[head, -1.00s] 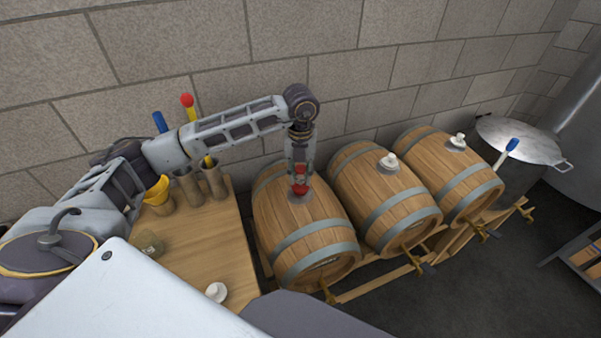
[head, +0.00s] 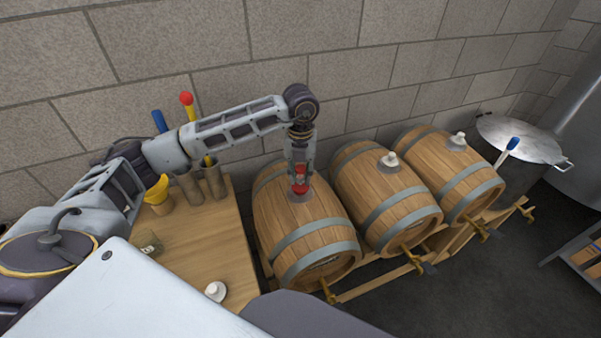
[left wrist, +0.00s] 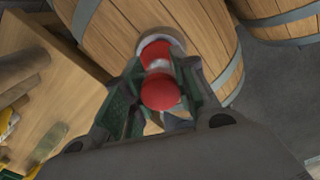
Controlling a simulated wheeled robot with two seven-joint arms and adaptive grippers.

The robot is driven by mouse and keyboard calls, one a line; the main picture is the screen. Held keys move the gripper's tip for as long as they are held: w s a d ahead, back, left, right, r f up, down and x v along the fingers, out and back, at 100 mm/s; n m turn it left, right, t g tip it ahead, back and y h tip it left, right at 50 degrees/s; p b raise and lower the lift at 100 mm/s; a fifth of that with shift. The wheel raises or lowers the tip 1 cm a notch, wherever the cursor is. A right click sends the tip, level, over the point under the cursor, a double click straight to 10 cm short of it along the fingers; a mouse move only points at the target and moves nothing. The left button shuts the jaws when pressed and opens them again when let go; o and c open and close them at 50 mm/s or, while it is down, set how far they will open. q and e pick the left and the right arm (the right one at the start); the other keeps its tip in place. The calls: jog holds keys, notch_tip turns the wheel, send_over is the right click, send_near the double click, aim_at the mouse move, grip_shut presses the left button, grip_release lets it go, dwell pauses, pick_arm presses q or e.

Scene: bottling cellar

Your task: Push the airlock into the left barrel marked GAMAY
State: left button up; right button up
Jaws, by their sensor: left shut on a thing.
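The airlock (head: 301,180) has a red top and is held upright over the left barrel (head: 305,228), at the pale ring on its top. In the left wrist view the red-and-clear airlock (left wrist: 160,85) sits between the fingers, its far end at the barrel's ring (left wrist: 172,43). Whether it is seated in the hole cannot be told. My left gripper (head: 300,172) points down and is shut on the airlock. No GAMAY lettering is readable on the barrel. My right gripper is not in view.
Two more barrels, the middle one (head: 385,195) and the right one (head: 452,172), carry white stoppers. A wooden table (head: 205,245) on the left holds tool cups and a white stopper (head: 215,291). A block wall stands close behind. A steel vessel (head: 520,142) is at right.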

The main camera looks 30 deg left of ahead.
pick_arm(q)
jog(key=shift+f, duration=0.3)
dwell(0.5)
jog(key=o, duration=1.1)
jog(key=shift+o, duration=0.3)
jog(key=o, duration=0.4)
jog(key=shift+r, duration=0.1)
